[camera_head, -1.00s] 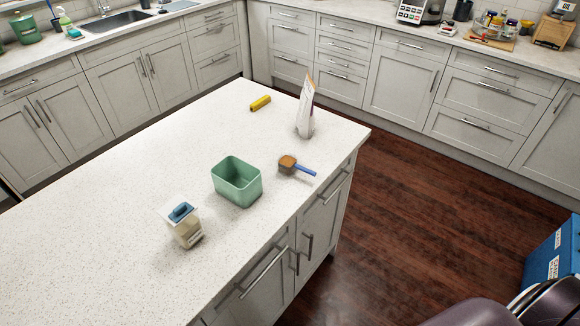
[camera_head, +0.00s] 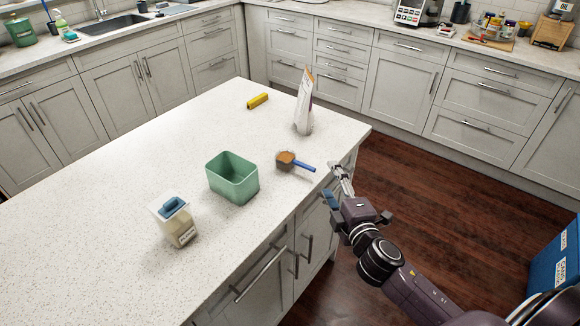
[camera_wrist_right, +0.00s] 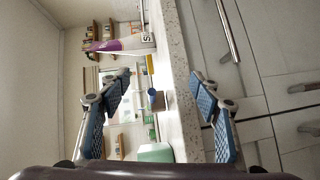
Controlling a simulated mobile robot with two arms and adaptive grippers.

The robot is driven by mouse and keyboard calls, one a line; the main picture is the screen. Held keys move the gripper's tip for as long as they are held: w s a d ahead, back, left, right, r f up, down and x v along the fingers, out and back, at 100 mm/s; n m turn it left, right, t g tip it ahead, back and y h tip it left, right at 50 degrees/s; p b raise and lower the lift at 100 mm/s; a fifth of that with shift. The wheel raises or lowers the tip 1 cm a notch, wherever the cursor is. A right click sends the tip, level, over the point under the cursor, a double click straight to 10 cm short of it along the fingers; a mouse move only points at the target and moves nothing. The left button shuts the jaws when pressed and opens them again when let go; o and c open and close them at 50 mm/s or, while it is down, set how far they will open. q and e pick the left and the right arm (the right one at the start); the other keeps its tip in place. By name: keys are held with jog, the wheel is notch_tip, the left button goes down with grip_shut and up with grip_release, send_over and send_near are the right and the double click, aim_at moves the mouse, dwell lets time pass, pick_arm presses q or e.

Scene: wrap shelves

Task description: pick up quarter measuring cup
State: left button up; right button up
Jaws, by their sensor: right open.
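The measuring cup (camera_head: 286,158) lies on the white island counter near its right edge. It holds brown contents, and its blue handle (camera_head: 305,167) points right toward my right gripper (camera_head: 336,190). The right gripper is open and empty, just off the counter edge and apart from the cup. In the right wrist view, the counter edge runs between the open fingers (camera_wrist_right: 160,85), and the cup's blue handle (camera_wrist_right: 152,98) shows small beyond them. My left gripper is not in view.
A green open bin (camera_head: 234,180) stands left of the cup, with a lidded container (camera_head: 181,229) further left. An upright bag (camera_head: 303,105) and a yellow item (camera_head: 258,101) are behind. The counter edge (camera_head: 330,187) lies beside my right gripper. The counter's left part is clear.

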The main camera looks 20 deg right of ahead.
jog(key=w+a+r+n+t+y, duration=0.1)
jog(key=w+a+r+n+y, duration=0.2)
jog(key=r+n, duration=0.35)
jog(key=w+a+r+n+t+y, duration=0.1)
jog(key=a+r+n+y, duration=0.1)
jog(key=r+n+y, duration=0.45)
jog(key=n+g, duration=0.7)
jog(key=n, duration=0.8)
send_near(295, 164)
jog(key=w, duration=0.2)
jog(key=shift+w+a+f+y, duration=0.25)
jog(key=shift+w+a+f, duration=0.05)
jog(key=shift+w+f, duration=0.2)
jog(key=shift+f, duration=0.05)
jog(key=p+x, duration=0.2)
jog(key=x, duration=0.5)
jog(key=shift+f, duration=0.15)
jog(key=shift+w+a+f+p, duration=0.1)
jog(key=shift+a+f+p, duration=0.1)
jog(key=shift+p, duration=0.1)
